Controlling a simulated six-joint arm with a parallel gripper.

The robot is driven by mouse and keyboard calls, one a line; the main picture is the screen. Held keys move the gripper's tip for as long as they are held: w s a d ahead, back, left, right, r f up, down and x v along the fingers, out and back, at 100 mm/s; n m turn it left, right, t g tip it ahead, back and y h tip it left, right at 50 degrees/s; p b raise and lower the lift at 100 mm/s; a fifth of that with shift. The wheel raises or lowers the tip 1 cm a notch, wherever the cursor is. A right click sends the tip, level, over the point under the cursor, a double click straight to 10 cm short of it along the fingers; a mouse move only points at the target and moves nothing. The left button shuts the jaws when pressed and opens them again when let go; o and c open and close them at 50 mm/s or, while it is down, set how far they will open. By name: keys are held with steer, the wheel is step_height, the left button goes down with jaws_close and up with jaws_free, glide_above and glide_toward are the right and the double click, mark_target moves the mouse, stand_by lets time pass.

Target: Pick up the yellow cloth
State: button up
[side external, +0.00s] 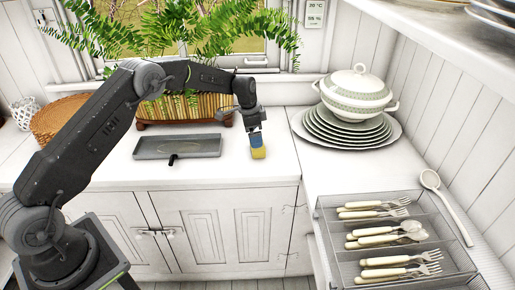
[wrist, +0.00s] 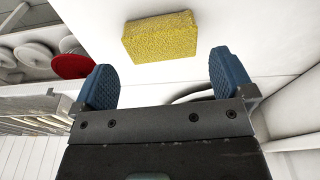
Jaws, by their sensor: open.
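The yellow cloth (side external: 258,153) is a small, thick, sponge-like block lying on the white counter. In the wrist view the yellow cloth (wrist: 160,37) shows whole, with a rough surface, just beyond the fingertips. My gripper (side external: 256,140) is right above or beside it in the side view; the exact gap is hard to tell. In the wrist view my gripper (wrist: 160,75) has its two blue pads wide apart with nothing between them. The cloth lies roughly centred ahead of the pads.
A grey tray (side external: 178,147) lies left of the cloth. A stack of plates (side external: 345,135) with a lidded tureen (side external: 357,88) stands to the right. A wire cutlery tray (side external: 326,225) is at front right. A planter with ferns (side external: 183,107) stands behind. The counter just before the cloth is clear.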

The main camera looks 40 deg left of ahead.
steer(key=shift+w+d+f, duration=0.15)
steer(key=shift+f, duration=0.75)
steer(key=shift+w+d+f, duration=0.1)
steer(key=shift+w+f, duration=0.05)
steer(key=shift+f, duration=0.7)
steer(key=shift+w+d+f, duration=0.15)
steer(key=shift+f, duration=0.75)
steer(key=shift+c, duration=0.4)
steer(key=c, duration=0.5)
steer(key=shift+c, duration=0.2)
steer(key=shift+r, duration=0.1)
steer(key=shift+r, duration=0.6)
step_height(320, 180, up, 3)
steer(key=shift+f, duration=0.2)
steer(key=s+a+r, duration=0.6)
steer(key=a+r, duration=0.1)
steer(key=a, duration=0.2)
steer(key=shift+s+a, duration=0.25)
steer(key=shift+a, duration=0.15)
